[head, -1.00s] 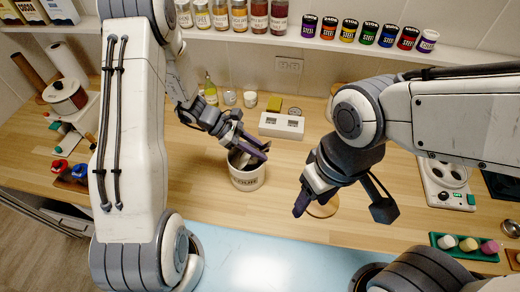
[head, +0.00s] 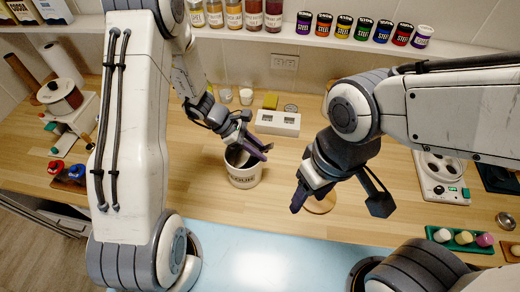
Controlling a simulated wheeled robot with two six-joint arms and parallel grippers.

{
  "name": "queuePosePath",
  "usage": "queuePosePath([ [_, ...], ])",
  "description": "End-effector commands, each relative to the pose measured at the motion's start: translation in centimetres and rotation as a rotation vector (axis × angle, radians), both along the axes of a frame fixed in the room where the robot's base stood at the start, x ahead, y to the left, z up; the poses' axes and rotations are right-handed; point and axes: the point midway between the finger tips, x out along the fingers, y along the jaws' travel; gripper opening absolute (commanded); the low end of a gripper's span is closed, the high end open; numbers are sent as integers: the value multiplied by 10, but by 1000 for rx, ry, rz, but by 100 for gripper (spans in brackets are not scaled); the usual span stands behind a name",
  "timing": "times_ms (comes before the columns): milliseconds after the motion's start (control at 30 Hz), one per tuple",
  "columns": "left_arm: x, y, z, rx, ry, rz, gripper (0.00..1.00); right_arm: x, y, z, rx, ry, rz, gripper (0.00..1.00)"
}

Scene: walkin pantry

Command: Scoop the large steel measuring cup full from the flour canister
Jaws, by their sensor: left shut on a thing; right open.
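The white flour canister (head: 242,178) stands upright on the wooden counter, left of centre, with its dark lettering facing me. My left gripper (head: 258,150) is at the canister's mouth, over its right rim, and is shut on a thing. That is probably the steel measuring cup (head: 237,156), whose greyish metal shows in the mouth. Its bowl and how much flour it holds are largely hidden by the gripper and canister wall. My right gripper (head: 298,196) is open and empty, right of the canister, above a round wooden disc (head: 321,204) that looks like a lid.
A scale-like white device (head: 441,180) and a green tray (head: 461,246) of coloured pieces are at the right. Red and blue items (head: 66,171) sit at the left. A pale blue mat (head: 260,262) lies clear in front.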

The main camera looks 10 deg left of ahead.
Motion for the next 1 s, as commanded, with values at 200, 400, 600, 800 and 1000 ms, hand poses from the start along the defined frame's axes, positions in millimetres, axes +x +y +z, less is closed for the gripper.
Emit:
queuePosePath([
  [200,0,0,7,-1,-1,0,0,0,0,5,0,0,0,56],
  [400,0,1,15,-1,-1,0,0,0,0,11,0,0,0,56],
  [600,0,1,23,-1,-1,0,0,0,0,17,0,0,0,56],
  [800,0,1,31,-1,-1,1,0,0,0,23,0,0,0,56],
  [1000,0,2,39,-1,-1,1,0,0,0,30,0,0,0,56],
])
